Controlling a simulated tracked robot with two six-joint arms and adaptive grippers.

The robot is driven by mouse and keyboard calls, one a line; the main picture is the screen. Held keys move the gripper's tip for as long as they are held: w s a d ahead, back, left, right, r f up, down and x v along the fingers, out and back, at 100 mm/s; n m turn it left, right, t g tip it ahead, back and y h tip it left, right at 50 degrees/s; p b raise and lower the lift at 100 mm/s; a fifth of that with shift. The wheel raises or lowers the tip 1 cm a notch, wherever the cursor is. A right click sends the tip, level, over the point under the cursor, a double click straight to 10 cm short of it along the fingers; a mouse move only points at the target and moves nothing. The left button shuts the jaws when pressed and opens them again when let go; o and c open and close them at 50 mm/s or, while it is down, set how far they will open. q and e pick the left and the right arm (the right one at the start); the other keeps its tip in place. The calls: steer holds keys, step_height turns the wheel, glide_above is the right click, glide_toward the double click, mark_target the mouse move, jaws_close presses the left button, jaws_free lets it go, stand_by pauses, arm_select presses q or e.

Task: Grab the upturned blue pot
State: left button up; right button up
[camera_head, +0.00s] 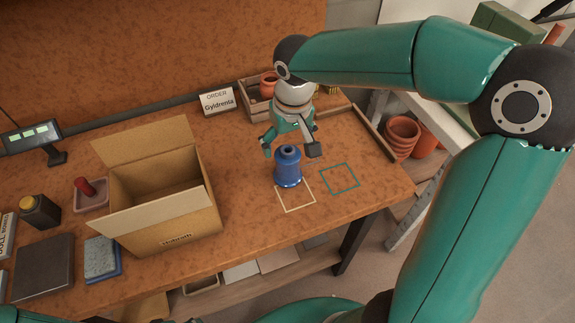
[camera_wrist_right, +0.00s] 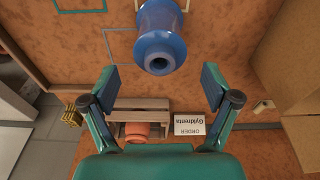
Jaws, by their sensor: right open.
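The blue pot (camera_head: 288,170) stands on the brown bench with its narrow neck up, at the back left of a pale outlined square (camera_head: 296,209). A dark round hollow shows in its top end in the wrist view, where the pot (camera_wrist_right: 161,38) is at the top centre. My right gripper (camera_head: 290,149) is open and empty just behind and above the pot. Its two fingers (camera_wrist_right: 161,82) are spread wide, and the pot lies ahead of them, not clearly between them. My left gripper is not in view.
An open cardboard box (camera_head: 165,234) stands left of the pot. A teal outlined square (camera_head: 340,178) is to its right. Behind are a wooden crate (camera_wrist_right: 153,103) with an orange pot (camera_wrist_right: 138,131) and an order sign (camera_head: 217,101). The bench front right is clear.

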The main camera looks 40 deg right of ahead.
mark_target(287, 153)
steer(key=shift+w+f, duration=0.2)
steer(key=shift+f, duration=2.9)
steer(key=c, duration=1.4)
steer(key=shift+c, duration=0.2)
steer(key=shift+r+p, duration=0.2)
steer(key=shift+p, duration=0.1)
